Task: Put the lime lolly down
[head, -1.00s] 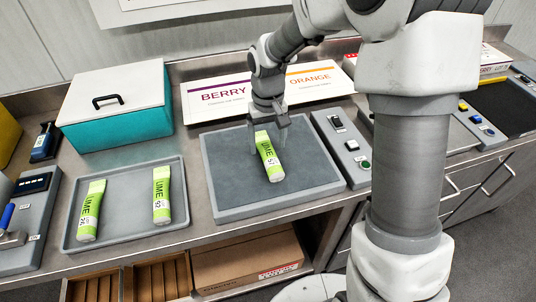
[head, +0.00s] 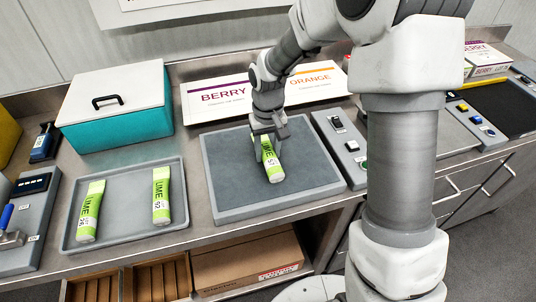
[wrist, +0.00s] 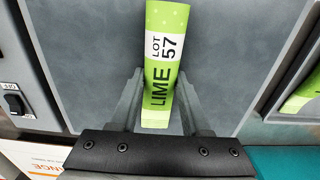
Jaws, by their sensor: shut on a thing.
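A lime lolly (head: 272,162) in a green wrapper marked LOT 57 lies on the grey pad (head: 228,196) in the head view. My gripper (head: 266,139) is at its far end. In the wrist view the lime lolly (wrist: 163,65) lies lengthwise between the two fingers of my gripper (wrist: 160,100), which are shut on it. The pad appears beneath it. Whether the lolly rests fully on the pad I cannot tell.
A grey tray (head: 124,212) to the left holds two more lime lollies (head: 90,212) (head: 161,196). A teal box with a white lid (head: 115,105) stands behind it. BERRY and ORANGE signs (head: 222,100) lie behind the pad. A switch panel (head: 343,150) adjoins its right side.

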